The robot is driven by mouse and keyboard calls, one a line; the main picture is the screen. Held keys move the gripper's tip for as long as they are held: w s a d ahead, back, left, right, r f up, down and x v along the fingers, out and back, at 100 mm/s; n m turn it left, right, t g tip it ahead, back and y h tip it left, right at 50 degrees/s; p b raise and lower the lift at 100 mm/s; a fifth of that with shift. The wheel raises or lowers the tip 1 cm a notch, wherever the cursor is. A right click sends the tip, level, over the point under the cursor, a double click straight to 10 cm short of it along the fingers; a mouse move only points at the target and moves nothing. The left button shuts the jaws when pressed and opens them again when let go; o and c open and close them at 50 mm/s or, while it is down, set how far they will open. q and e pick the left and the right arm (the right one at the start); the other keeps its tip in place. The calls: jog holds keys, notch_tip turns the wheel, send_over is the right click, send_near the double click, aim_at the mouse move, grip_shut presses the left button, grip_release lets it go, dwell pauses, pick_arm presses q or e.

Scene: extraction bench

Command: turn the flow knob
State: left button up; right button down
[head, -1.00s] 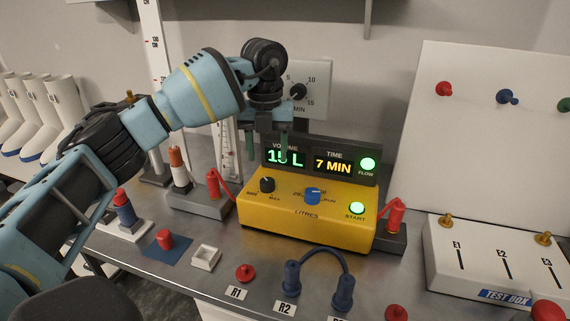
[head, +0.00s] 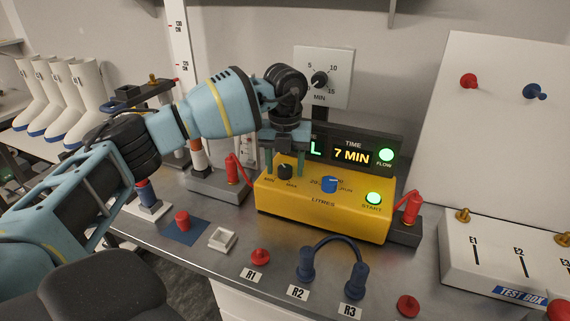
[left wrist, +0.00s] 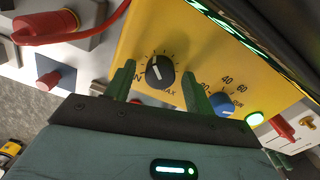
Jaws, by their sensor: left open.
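The flow knob (head: 285,171) is the black knob with a white pointer line, between MIN and MAX on the yellow box (head: 312,207). It also shows in the left wrist view (left wrist: 160,71), its line pointing towards the upper left. My left gripper (head: 284,164) is open, its green fingers pointing down at the knob. In the left wrist view the fingers (left wrist: 160,78) stand on either side of the knob, with gaps. I cannot tell how high the tips are. The gripper hides part of the display (head: 352,153). My right gripper is not in view.
A blue knob (head: 329,184) and the lit START button (head: 373,198) sit to the right on the box. Red plugs (head: 233,170) flank it. A blue cable (head: 337,241) stands in front. A white test box (head: 500,262) is at the right.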

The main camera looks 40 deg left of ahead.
pick_arm(q)
jog(key=c, duration=0.7)
jog(key=shift+c, duration=1.4)
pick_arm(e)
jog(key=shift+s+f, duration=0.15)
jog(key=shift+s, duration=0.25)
